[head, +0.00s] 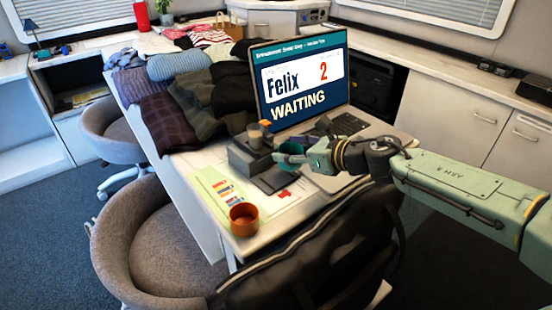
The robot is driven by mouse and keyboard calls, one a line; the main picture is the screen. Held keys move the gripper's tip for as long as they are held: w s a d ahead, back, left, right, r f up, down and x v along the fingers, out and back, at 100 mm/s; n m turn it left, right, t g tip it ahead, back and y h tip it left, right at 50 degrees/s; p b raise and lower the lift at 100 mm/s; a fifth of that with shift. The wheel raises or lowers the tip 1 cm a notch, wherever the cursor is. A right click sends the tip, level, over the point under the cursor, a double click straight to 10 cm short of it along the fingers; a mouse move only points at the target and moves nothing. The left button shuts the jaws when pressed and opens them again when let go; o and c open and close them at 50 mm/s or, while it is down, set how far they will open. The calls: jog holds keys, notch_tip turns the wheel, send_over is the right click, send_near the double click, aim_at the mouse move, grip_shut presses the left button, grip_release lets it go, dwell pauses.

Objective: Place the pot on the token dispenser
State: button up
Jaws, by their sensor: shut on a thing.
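My gripper (308,158) reaches in from the right over the table. The pot is just right of a dark grey boxy device (246,163), which looks like the token dispenser. A small clear cup with an orange top (256,133) is at the device's upper part. I cannot tell whether the teal pot touches the device. An orange-brown pot-like cup (243,218) stands upright on the near table corner, apart from my gripper.
An open laptop (310,85) reading "Felix 2 WAITING" stands behind my gripper. Papers (217,190) lie by the device. Folded clothes (190,105) cover the table's far left. A black bag (315,255) is at the near edge. Grey chairs (140,240) stand left.

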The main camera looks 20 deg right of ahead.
aim_at(281, 165)
jog(key=a, duration=0.2)
jog(key=w+a, duration=0.1)
jog(key=shift+a+f+p, duration=0.2)
jog(key=shift+a+p, duration=0.1)
jog(key=shift+a, duration=0.05)
jog(key=shift+f+p, duration=0.5)
jog(key=shift+f, duration=1.3)
jog(key=shift+f, duration=0.1)
jog(key=o, duration=1.2)
jog(key=shift+o, duration=0.2)
